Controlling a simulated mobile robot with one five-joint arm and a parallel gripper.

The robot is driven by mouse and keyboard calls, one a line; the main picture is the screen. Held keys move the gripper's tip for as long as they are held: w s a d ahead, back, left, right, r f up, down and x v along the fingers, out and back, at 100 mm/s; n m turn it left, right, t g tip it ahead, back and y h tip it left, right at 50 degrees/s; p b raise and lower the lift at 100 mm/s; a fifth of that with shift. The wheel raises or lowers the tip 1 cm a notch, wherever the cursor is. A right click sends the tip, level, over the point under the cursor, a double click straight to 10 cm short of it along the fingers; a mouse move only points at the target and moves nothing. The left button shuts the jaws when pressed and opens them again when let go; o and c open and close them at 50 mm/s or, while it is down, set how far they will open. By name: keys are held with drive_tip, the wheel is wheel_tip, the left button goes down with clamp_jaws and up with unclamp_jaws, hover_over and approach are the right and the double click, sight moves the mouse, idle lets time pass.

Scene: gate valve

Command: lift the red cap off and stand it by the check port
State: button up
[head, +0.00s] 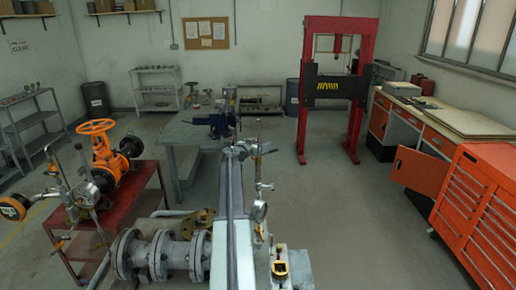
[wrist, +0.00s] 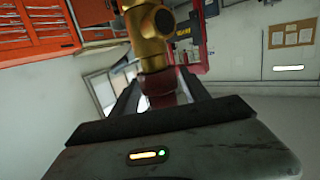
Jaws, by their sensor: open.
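In the wrist view a brass fitting (wrist: 146,34) comes down from the top edge, with a dark round opening on its right side. A dark red cap (wrist: 160,84) sits at its lower end, touching the brass. My gripper (wrist: 160,74) is open, with one dark finger on each side of the cap. I see a pale gap at the cap's right; contact with either finger is not clear. In the head view I cannot make out the red cap or the fingertips. I cannot tell whether the dark opening is the check port.
An orange valve (head: 103,145) rests on a red bench (head: 150,180) at left. A red tool cabinet (head: 475,205) stands at right. The floor (head: 345,210) between is clear.

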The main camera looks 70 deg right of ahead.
clamp_jaws()
wheel_tip(320, 180, up, 4)
drive_tip(key=p, duration=0.5)
drive_tip(key=f+b+v, duration=0.1)
drive_tip(key=f+v, duration=0.2)
drive_tip(key=v, duration=1.5)
wheel_tip(320, 180, up, 4)
drive_tip(key=p, duration=0.4)
drive_tip(key=shift+a+r, duration=0.15)
